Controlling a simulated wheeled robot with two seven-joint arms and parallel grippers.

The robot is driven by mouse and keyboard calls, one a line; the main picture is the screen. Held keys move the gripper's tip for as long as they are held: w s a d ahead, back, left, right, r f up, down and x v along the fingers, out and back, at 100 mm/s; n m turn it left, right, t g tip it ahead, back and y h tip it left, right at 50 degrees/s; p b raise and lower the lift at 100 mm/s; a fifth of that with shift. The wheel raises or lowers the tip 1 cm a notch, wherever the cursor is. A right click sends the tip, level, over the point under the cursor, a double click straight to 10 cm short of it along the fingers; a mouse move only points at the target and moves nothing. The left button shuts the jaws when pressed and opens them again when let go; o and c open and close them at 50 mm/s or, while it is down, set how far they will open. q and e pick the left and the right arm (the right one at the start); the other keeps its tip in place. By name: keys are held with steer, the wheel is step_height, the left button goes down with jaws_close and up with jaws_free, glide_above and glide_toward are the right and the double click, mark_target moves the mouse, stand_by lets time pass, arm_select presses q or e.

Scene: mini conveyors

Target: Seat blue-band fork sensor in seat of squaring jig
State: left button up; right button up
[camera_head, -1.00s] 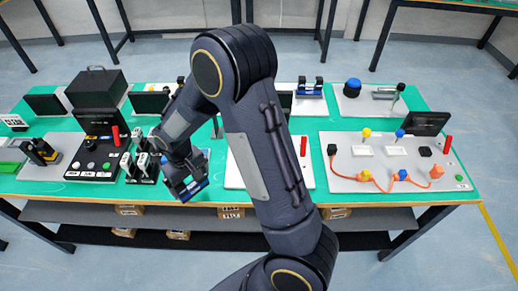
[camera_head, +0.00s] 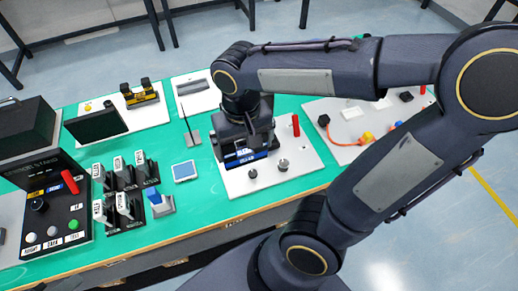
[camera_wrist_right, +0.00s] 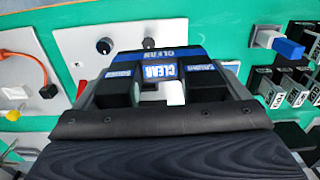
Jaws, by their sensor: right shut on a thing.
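My right gripper (camera_head: 245,143) is shut on the dark blue-band fork sensor (camera_head: 246,157), whose blue band carries white lettering. In the right wrist view the sensor (camera_wrist_right: 160,55) lies across the fingers and its band reads CLEAR. The gripper is over a white plate (camera_head: 235,185) with two dark knobs (camera_head: 283,164) and a red upright handle (camera_head: 296,125); this looks like the squaring jig. The seat is hidden behind the gripper and sensor. I cannot tell whether the sensor touches the plate. My left gripper is not in view.
Left of the plate stand a small grey holder with a blue top (camera_head: 160,203), a flat pale pad (camera_head: 184,171) and a rack of labelled dark pieces (camera_head: 125,185). A thin rod on a grey base (camera_head: 190,138) stands close by. Orange cable (camera_head: 385,133) lies on the right plate.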

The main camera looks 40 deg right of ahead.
steer(key=shift+s+d, duration=0.2)
steer(key=shift+s, duration=0.3)
steer(key=shift+w+d, duration=0.1)
steer(key=shift+d, duration=0.1)
steer(key=w+d+f, duration=0.1)
steer(key=d, duration=0.1)
steer(key=w+d+f, duration=0.1)
steer(key=w, duration=0.1)
steer(key=w+d+f, duration=0.1)
steer(key=w+d, duration=0.1)
steer(key=shift+w+d+f, duration=0.25)
steer(key=shift+d, duration=0.1)
steer(key=w+d+f, duration=0.2)
steer(key=f, duration=0.1)
steer(key=w+d+f, duration=0.1)
steer(key=f, duration=0.1)
steer(key=shift+w+d+f, duration=0.2)
steer(key=shift+d+f, duration=0.05)
steer(key=shift+w+d+f, duration=0.1)
steer(key=shift+f, duration=0.85)
steer(key=shift+w+d+f, duration=0.1)
steer(key=shift+f, duration=0.8)
steer(key=shift+f, duration=0.1)
steer(key=o, duration=0.8)
steer(key=shift+o, duration=0.3)
